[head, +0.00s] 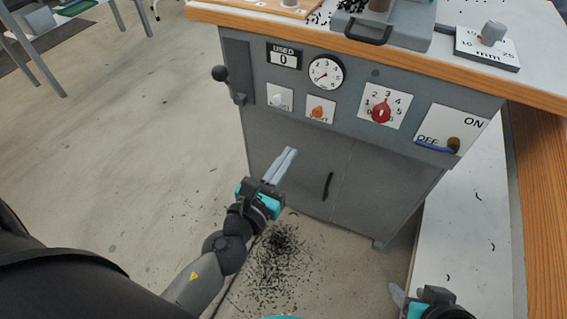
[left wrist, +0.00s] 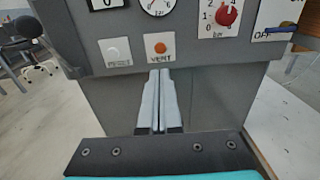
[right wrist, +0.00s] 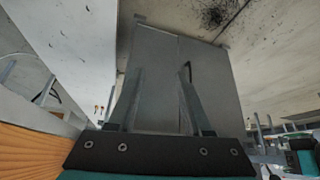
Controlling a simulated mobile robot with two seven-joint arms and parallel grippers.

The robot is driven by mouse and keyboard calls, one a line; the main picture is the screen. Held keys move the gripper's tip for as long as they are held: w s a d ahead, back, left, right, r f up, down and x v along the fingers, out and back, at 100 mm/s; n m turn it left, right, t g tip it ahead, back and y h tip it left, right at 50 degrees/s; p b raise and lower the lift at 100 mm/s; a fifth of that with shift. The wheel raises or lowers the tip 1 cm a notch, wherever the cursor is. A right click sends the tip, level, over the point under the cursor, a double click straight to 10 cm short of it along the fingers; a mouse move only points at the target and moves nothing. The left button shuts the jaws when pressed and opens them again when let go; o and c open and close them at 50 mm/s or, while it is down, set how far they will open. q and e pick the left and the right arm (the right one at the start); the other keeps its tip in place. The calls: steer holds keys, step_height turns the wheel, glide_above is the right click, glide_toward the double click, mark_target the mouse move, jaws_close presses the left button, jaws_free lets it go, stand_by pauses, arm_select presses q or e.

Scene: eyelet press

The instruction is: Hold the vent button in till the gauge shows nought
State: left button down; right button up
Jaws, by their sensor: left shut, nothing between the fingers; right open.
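The orange vent button (head: 317,112) sits on a white plate on the grey cabinet front; it also shows in the left wrist view (left wrist: 160,48), above the word VENT. The round gauge (head: 326,72) is above it; its needle is too small to read surely, and the left wrist view cuts the gauge off. My left gripper (head: 291,151) is shut and empty, its fingertips (left wrist: 160,72) below the button in the picture and seemingly apart from it. My right gripper (right wrist: 160,75) is open and empty, low at the right, facing the cabinet doors.
A white button (head: 278,100) is left of the vent button. A red bar knob (head: 381,110) and a blue-handled ON/OFF lever (head: 437,147) are to the right. A black ball-ended lever (head: 220,74) projects at the left. The wooden worktop edge (head: 370,47) overhangs the panel.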

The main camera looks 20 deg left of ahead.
arm_select(q)
steer(key=shift+s, duration=0.55)
arm_select(e)
steer(key=shift+w+a+f+t, duration=0.1)
steer(key=shift+w+a+t, duration=0.3)
steer(key=shift+w, duration=0.1)
